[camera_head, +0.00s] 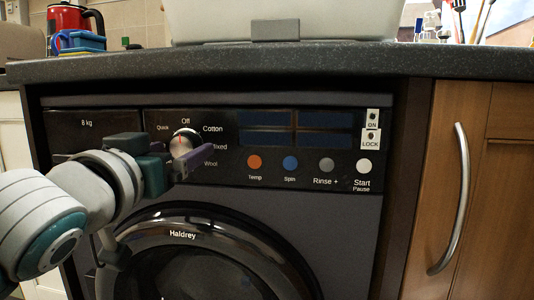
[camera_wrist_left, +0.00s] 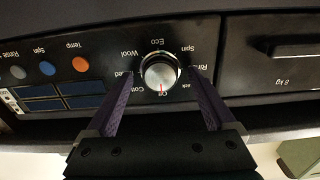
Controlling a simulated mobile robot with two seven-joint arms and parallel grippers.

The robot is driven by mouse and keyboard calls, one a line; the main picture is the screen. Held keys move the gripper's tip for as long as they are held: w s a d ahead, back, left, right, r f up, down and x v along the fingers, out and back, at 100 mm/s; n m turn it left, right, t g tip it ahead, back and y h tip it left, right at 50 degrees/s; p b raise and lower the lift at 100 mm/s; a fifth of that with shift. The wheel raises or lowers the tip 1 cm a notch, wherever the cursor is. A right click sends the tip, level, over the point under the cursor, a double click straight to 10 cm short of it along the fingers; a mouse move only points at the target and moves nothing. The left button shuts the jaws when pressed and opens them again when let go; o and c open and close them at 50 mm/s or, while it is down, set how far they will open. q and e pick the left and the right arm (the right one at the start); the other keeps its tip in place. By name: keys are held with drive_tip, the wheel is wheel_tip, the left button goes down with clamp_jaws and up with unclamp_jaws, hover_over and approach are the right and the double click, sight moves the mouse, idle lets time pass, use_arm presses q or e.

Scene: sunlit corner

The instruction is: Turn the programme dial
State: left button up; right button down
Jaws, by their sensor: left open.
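The programme dial (camera_head: 185,138) is a round silver knob on the washing machine's black panel, ringed by labels such as Off, Cotton and Wool. In the left wrist view the panel appears upside down, and the dial (camera_wrist_left: 160,73) shows its red mark toward Off. My left gripper (camera_head: 190,152) is in front of the dial and partly covers it and its labels in the head view. In the wrist view its two purple fingers (camera_wrist_left: 161,78) are open, one on each side of the dial, with gaps visible. Whether the fingertips reach the knob's depth is hard to tell. My right gripper is not in view.
The panel also has Temp (camera_head: 254,162), Spin (camera_head: 290,164), Rinse and Start (camera_head: 363,166) buttons and dark displays. The round door (camera_head: 200,265) is below. A worktop (camera_head: 300,60) overhangs the machine. A wooden cabinet with a metal handle (camera_head: 452,200) stands at right.

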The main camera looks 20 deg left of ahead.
use_arm(q)
drive_tip(key=shift+w, duration=0.1)
drive_tip(key=c, duration=1.4)
